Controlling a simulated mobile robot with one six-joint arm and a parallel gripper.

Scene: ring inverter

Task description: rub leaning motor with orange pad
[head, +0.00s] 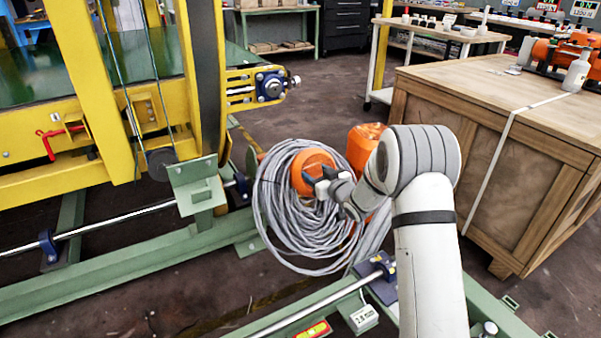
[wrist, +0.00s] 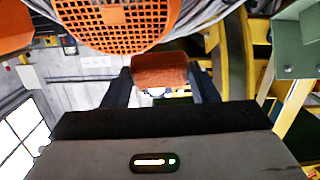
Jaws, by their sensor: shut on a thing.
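My gripper (wrist: 160,85) is shut on a small orange-brown pad (wrist: 160,70), held between its two dark fingers. Just beyond the pad in the wrist view is the round orange grille of a motor (wrist: 115,22). The pad's far edge lies close to the grille's rim; I cannot tell if they touch. In the head view my gripper (head: 322,184) is in front of a round orange motor end (head: 309,163) amid the grey cable. More orange housing (head: 362,143) shows behind my arm, which hides part of it. The pad is not clear there.
A coil of grey cable (head: 277,215) surrounds the orange parts. A yellow frame (head: 85,60) and green rails (head: 150,265) stand at left. A wooden crate (head: 480,150) at right carries an orange machine (head: 545,52) and a bottle (head: 577,73). Open floor (head: 320,90) lies behind.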

